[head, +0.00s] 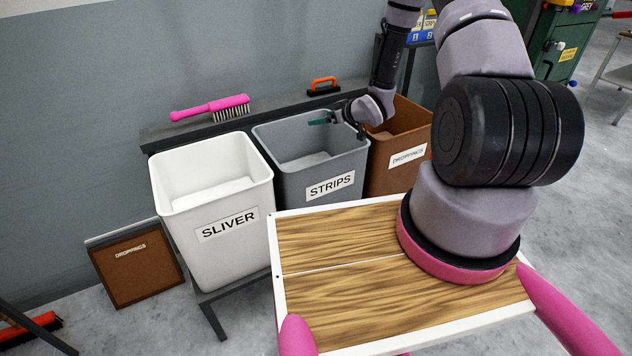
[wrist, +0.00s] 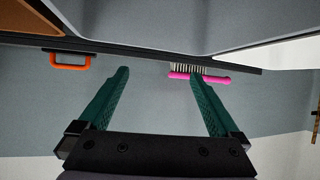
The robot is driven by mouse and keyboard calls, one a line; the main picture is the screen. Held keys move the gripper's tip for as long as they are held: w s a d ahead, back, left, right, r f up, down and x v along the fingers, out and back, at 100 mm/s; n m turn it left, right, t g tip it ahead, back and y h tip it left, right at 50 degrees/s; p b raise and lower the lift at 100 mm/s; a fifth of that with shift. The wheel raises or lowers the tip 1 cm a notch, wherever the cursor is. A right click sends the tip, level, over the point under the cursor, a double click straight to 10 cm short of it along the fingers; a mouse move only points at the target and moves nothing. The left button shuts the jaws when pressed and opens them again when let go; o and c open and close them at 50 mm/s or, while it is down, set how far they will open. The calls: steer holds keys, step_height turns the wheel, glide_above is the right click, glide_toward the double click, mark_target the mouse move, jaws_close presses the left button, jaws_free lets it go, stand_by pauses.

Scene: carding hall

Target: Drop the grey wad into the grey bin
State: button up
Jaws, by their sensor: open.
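The grey bin (head: 345,158), labelled STRIPS, stands between a white bin and a brown bin. My gripper (head: 320,121) is over the bin's open top, near its back rim, with its green fingers pointing left. In the wrist view my gripper (wrist: 160,75) has its fingers wide apart, with nothing between them. A pale grey surface shows inside the grey bin; I cannot tell whether it is the wad or the bin's floor or fill. I cannot pick out a separate grey wad in either view.
The white SLIVER bin (head: 212,240) stands left, the brown bin (head: 395,172) right. Behind them a ledge holds a pink brush (head: 210,108) and an orange-handled brush (head: 323,86). A brown DROPPINGS board (head: 135,272) leans at the wall. My wooden-topped tray (head: 345,240) is in front.

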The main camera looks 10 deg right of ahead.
steer(key=v, duration=0.7)
steer(key=w+d+r+m+h, duration=0.15)
steer(key=d+r+h, duration=0.3)
steer(key=r, duration=0.95)
steer(key=s+d+r+m+g+h, duration=0.1)
steer(key=s+r+m, duration=0.15)
steer(key=r, duration=0.45)
steer(key=s+d+r+m+h, duration=0.2)
steer(key=s+r, duration=0.2)
steer(key=r, duration=0.2)
steer(key=s+a+r+m+y, duration=0.1)
steer(key=s+r, duration=0.3)
steer(key=s, duration=0.4)
steer(key=s+a+r+m+g+y, duration=0.1)
steer(key=s+a+r, duration=0.3)
steer(key=s, duration=0.5)
steer(key=s+a+r+m+g+y, duration=0.1)
steer(key=s+a+r+m, duration=0.1)
steer(key=s+r, duration=0.3)
steer(key=s, duration=0.4)
steer(key=shift+a+m, duration=0.35)
steer(key=shift+m, duration=0.05)
